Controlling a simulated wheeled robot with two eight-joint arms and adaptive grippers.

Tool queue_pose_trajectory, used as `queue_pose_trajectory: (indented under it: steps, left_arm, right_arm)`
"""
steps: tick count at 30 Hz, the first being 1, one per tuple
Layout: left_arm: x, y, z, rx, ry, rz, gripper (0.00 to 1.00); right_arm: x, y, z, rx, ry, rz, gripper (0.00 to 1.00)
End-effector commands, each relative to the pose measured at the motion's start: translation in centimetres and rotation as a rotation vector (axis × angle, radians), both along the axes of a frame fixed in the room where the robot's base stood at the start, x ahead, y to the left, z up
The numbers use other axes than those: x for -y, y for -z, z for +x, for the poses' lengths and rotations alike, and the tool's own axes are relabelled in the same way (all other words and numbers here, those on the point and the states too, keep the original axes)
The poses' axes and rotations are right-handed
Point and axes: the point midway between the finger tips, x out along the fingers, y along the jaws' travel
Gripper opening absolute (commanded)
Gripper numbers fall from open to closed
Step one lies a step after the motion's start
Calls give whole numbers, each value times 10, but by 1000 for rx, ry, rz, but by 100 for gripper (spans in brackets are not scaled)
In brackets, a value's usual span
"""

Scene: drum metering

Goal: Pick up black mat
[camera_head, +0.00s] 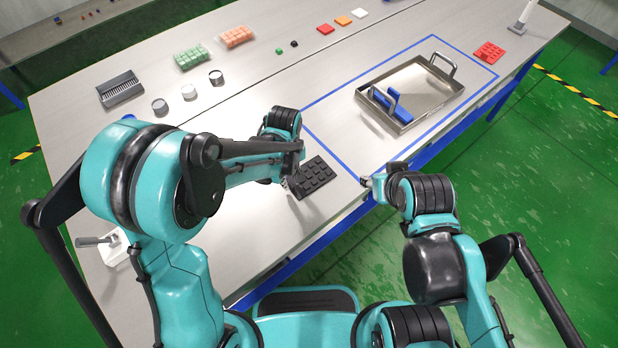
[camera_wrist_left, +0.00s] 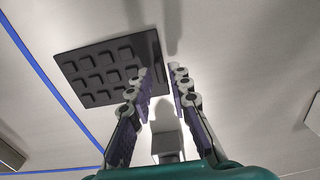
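The black mat (camera_head: 313,177) is a dark rectangular piece with rows of raised square pads. It is at the near side of the grey table, just left of the blue taped outline. It also shows in the left wrist view (camera_wrist_left: 105,70). My left gripper (camera_head: 286,184) is beside the mat's left end. In the left wrist view its fingers (camera_wrist_left: 160,74) are apart, with one fingertip over the mat's end and the other just past it. I cannot tell whether they touch it. My right gripper (camera_head: 366,181) is by the table's front edge, right of the mat; its fingers are too small to read.
Round cups (camera_head: 189,92), a black comb-like rack (camera_head: 120,89) and trays of green (camera_head: 191,57) and orange blocks (camera_head: 235,37) are farther back.

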Motion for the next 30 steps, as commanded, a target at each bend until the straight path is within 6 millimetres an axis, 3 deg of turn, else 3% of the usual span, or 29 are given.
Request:
queue_pose_trajectory:
  steps: [3,9,10,12,24,30]
  left_arm:
    - [0,16,-1,0,1,0,19]
    - [0,15,-1,0,1,0,19]
    - [0,15,-1,0,1,0,16]
    - [0,15,-1,0,1,0,0]
    - [0,14,-1,0,2,0,0]
    - [0,-2,-1,0,2,0,0]
  right_arm:
    - [0,8,0,0,0,0,40]
    - [0,6,0,0,0,0,40]
    - [0,6,0,0,0,0,40]
    - [0,6,0,0,0,0,40]
    - [0,5,0,0,0,0,40]
    - [0,-2,0,0,0,0,40]
